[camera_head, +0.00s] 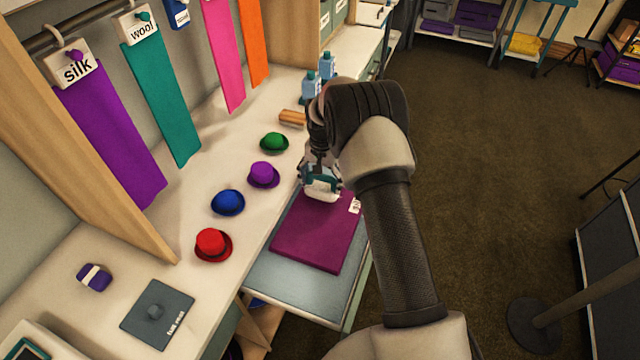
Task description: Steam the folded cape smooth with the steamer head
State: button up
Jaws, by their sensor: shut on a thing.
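The folded cape (312,236) is a flat magenta-purple rectangle lying on a grey-blue pull-out board (290,281) in front of the counter. A white label shows at its right edge. My gripper (320,172) is at the cape's far end, shut on the steamer head (322,190), a pale piece with teal parts. The steamer head is at or just above the cape's far edge; I cannot tell whether it touches.
Red (213,245), blue (227,202), purple (264,175) and green (274,142) hats line the counter beside the board. Blue bottles (327,66) and a wooden-handled item (292,118) stand behind. Silk (110,130) and wool (160,90) strips hang at left. Open floor lies right.

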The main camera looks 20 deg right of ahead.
jog(key=shift+w+d+b, duration=0.35)
jog(key=shift+w+d, duration=0.4)
jog(key=shift+w, duration=0.25)
jog(key=shift+r, duration=0.1)
dwell(1.0)
notch_tip(320, 180, up, 15)
jog(key=p, duration=0.9)
dwell(0.4)
